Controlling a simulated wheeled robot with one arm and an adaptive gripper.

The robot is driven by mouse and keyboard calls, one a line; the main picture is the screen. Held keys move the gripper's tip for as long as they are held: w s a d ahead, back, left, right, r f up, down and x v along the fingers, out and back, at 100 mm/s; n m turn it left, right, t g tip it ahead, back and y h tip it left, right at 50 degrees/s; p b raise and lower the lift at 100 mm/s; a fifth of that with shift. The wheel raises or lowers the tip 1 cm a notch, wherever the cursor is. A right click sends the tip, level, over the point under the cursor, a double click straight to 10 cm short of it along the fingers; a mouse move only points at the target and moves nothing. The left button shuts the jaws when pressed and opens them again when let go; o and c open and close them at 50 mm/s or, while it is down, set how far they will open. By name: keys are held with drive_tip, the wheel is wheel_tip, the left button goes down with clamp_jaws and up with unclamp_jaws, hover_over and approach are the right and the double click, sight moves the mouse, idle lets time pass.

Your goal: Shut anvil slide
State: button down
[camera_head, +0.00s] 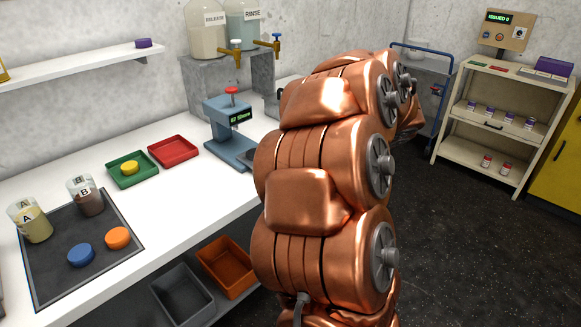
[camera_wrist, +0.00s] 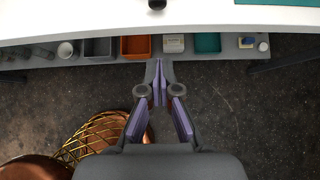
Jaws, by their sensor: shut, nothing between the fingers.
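A blue-grey bench device (camera_head: 229,120) with a red knob on top and a small lit display stands on the white counter in the head view. Its low base plate (camera_head: 228,152) extends toward the counter's front. My copper arm stands in front of its right side, so I cannot tell how the anvil slide sits. In the wrist view my gripper (camera_wrist: 160,66) is shut and empty, its purple-padded fingers pointing toward the counter's front edge. It hangs over the dark floor, apart from the counter. The head view does not show my gripper, hidden by the arm.
The white counter (camera_head: 165,205) holds a green tray (camera_head: 121,178), a red tray (camera_head: 174,150), and a dark mat (camera_head: 60,262) with beakers and pucks. Under it are grey and orange bins (camera_head: 228,262). A beige shelf cart (camera_head: 495,137) stands right. Dark floor is clear between.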

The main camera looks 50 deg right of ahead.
drive_tip(key=w+r+p+x, duration=0.2)
drive_tip(key=p+x, duration=0.1)
drive_tip(key=x, duration=0.9)
drive_tip(key=shift+w+f, duration=0.25)
drive_tip(key=shift+d, duration=0.1)
